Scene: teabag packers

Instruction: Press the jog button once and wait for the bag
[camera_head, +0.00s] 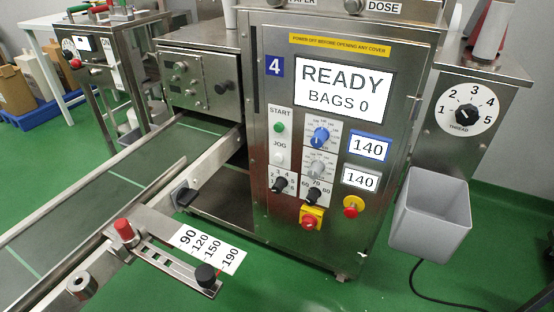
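The jog button (279,158) is a small white round button under the label JOG on the front panel of the teabag packer (340,120). It sits just below the green start button (279,127). The display (343,90) reads READY, BAGS 0. No bag can be made out on the green conveyor belt (110,160). Neither of my grippers shows in the head view.
Near the jog button are a blue dial (321,137), a grey dial (317,168), black selector knobs and a red-yellow switch (311,218). A red emergency stop (353,206) is at right. A grey bin (431,215) hangs beside the machine. A metal size guide (165,258) juts out at lower left.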

